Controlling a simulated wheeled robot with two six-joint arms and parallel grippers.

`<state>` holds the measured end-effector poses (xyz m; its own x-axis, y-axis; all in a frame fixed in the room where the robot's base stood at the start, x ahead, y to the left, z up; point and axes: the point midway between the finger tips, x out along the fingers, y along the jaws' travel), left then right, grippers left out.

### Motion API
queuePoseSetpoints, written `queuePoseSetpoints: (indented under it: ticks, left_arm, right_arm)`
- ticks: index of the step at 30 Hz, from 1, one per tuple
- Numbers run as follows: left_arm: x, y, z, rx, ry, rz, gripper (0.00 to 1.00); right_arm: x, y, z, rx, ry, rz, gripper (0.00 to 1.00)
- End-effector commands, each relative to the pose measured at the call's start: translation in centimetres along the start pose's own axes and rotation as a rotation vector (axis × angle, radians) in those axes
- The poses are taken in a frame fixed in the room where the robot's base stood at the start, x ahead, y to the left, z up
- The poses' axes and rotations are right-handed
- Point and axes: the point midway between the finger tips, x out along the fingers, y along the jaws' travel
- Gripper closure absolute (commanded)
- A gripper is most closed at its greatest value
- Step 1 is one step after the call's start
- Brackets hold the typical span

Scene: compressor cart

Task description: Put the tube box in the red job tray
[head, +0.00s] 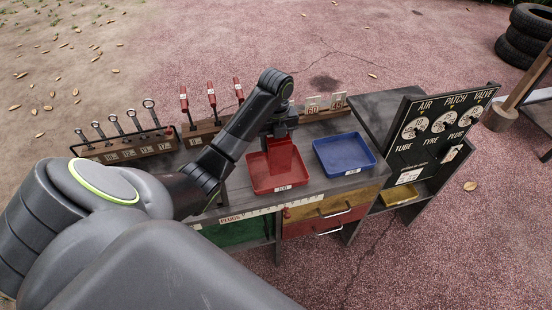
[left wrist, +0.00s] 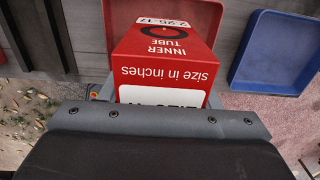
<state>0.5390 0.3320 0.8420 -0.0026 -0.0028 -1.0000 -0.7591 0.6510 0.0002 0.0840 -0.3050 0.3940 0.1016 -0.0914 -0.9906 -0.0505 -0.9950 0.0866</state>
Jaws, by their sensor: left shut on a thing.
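In the head view the red box (head: 281,156) hangs under the gripper, over the red job tray (head: 257,178). The tray also shows behind the box in the left wrist view (left wrist: 120,15). I cannot tell whether the box touches the tray floor. The gripper and box hide part of the tray. My right gripper is out of view.
A blue tray (head: 345,165) stands just right of the red one. Behind are a rack of wrenches (head: 125,145) and a wooden rack with red-handled tools (head: 212,127). A black sign board (head: 440,135) stands at the right. Drawers (head: 325,213) are below the cart top.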

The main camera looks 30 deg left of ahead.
Motion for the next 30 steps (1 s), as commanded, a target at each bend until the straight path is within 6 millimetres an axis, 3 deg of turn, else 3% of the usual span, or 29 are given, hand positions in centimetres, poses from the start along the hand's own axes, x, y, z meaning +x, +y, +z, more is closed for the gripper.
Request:
queuePoseSetpoints:
  ticks: [1, 12, 23, 24, 29, 30]
  left_arm:
    - [0.9, 0.0, 0.0, 0.000, -0.001, -0.001, 0.80]
    - [5.0, 0.0, 0.0, -0.001, 0.000, 0.000, 0.80]
    - [5.5, 0.0, 0.0, -0.001, -0.001, 0.000, 0.80]
    - [5.6, 0.0, 0.0, -0.001, 0.000, 0.000, 0.43]
    - [5.5, 0.0, 0.0, -0.001, 0.000, 0.000, 0.22]
    - [5.5, 0.0, 0.0, -0.001, 0.000, 0.000, 0.22]
  right_arm:
    - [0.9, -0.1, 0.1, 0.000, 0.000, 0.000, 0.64]
    - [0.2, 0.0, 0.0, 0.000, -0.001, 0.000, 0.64]
    - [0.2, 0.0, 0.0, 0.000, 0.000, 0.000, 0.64]
    - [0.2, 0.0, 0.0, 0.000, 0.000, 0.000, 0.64]
    - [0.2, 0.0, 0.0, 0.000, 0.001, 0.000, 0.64]
    - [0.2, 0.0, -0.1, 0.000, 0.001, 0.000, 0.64]
